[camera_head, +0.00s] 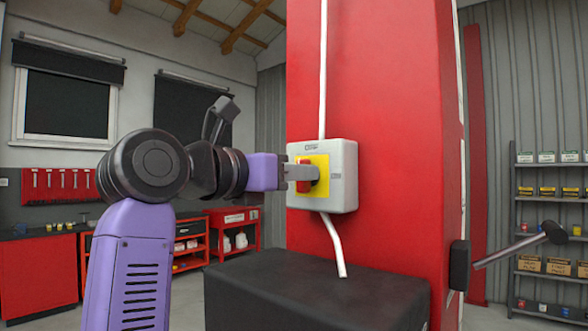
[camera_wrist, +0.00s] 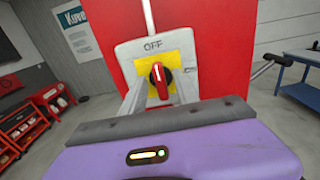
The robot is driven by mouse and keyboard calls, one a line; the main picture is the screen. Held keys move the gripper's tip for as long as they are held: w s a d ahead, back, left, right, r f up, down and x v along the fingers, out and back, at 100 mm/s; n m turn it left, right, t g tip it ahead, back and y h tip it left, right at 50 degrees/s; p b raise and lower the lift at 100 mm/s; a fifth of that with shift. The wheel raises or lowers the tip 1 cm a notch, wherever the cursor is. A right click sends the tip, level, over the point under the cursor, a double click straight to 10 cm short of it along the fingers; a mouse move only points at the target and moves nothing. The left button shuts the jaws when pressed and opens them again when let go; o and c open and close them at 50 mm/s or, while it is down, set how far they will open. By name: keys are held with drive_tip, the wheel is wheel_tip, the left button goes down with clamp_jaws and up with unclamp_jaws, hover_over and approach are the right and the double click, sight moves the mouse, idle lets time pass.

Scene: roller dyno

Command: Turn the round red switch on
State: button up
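The round red switch (camera_wrist: 161,80) sits on a yellow plate (camera_wrist: 147,68) on a light grey box (camera_wrist: 135,50). Its white mark points up, roughly toward the word OFF; another label, hard to read, is at the right. In the head view the red switch (camera_head: 303,186) shows partly behind my fingers, and the box (camera_head: 343,178) is on a red pillar. My gripper (camera_head: 312,174) is level with the switch and reaches it from the left. In the wrist view my gripper (camera_wrist: 160,88) is open, one finger on each side of the switch. Contact cannot be told.
A white conduit (camera_head: 322,70) runs up from the box and a cable (camera_head: 333,245) hangs below it. A black block (camera_head: 315,290) stands under the box. A dark-headed bar (camera_head: 515,247) sticks out right of the red pillar (camera_head: 395,90). Shelves stand farther right.

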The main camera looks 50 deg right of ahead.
drive_tip(key=shift+d, duration=0.1)
clamp_jaws()
drive_tip(key=shift+f+m+b, duration=0.1)
drive_tip(key=shift+m+b, duration=0.2)
drive_tip(key=shift+b, duration=0.1)
drive_tip(key=m+b, duration=0.3)
drive_tip(key=m, duration=0.2)
drive_tip(key=m+b, duration=0.2)
drive_tip(key=m, duration=0.4)
drive_tip(key=m+b, duration=0.3)
drive_tip(key=m, duration=0.3)
drive_tip(key=shift+s+f+b, duration=0.25)
drive_tip(key=shift+b, duration=0.1)
drive_tip(key=shift+m, duration=0.3)
unclamp_jaws()
